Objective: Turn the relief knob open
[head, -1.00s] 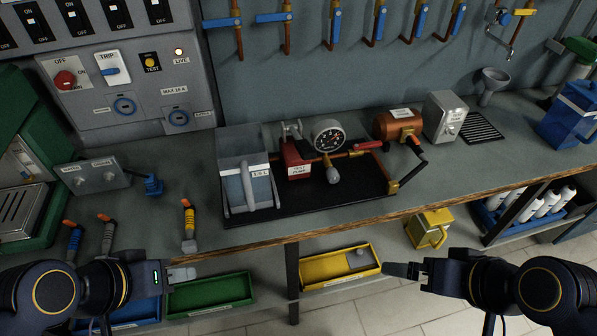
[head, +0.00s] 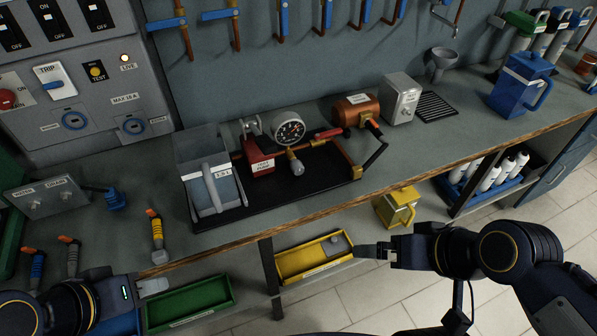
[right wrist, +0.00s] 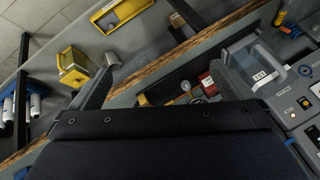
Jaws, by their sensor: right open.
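The test pump (head: 259,161) is a red block on a black tray (head: 300,190) on the bench, with a round pressure gauge (head: 289,130). A grey knob (head: 295,165) sits below the gauge and looks like the relief knob; I cannot read a label on it. The red pump also shows in the right wrist view (right wrist: 208,83). My right gripper (head: 368,251) is open and empty, in front of the bench and below its edge, well apart from the knob. My left gripper (head: 150,287) is at the lower left, away from the pump; its finger gap is not clear.
A clear water tank (head: 205,165) stands left of the pump. A copper cylinder (head: 355,109) and a cranked black handle (head: 377,153) are to its right. The wooden bench edge (head: 400,165) lies between my grippers and the pump. A yellow bin (head: 310,258) is below.

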